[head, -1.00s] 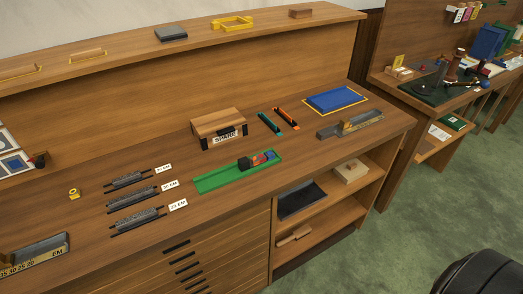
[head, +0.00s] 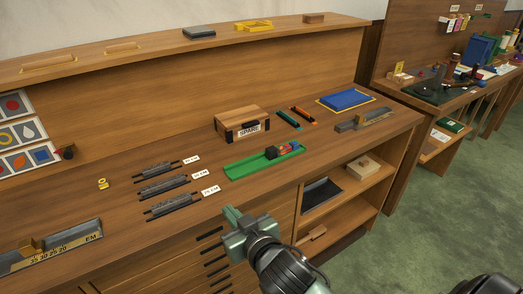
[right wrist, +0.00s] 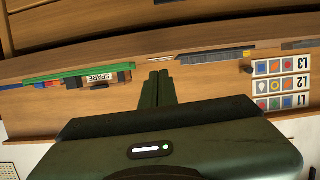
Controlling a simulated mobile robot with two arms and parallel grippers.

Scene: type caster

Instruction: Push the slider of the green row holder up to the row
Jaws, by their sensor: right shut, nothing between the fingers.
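The green row holder (head: 245,169) lies on the bench right of centre in the head view. Its left part is empty. A dark block (head: 271,153), which looks like the slider, stands towards its right end. I cannot tell whether block and row touch. My right gripper (head: 232,212) is shut and empty, in front of the bench edge and apart from the holder. In the right wrist view its fingers (right wrist: 158,76) are together, with a green strip (right wrist: 62,74), probably the holder, to the left. My left gripper is not in view.
A wooden SPARE box (head: 242,123) stands behind the holder. Dark spacing bars (head: 163,186) with labels lie to its left. Teal and orange sticks (head: 289,119) and a blue tray (head: 345,99) lie beyond it. Bare bench lies in front of the holder.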

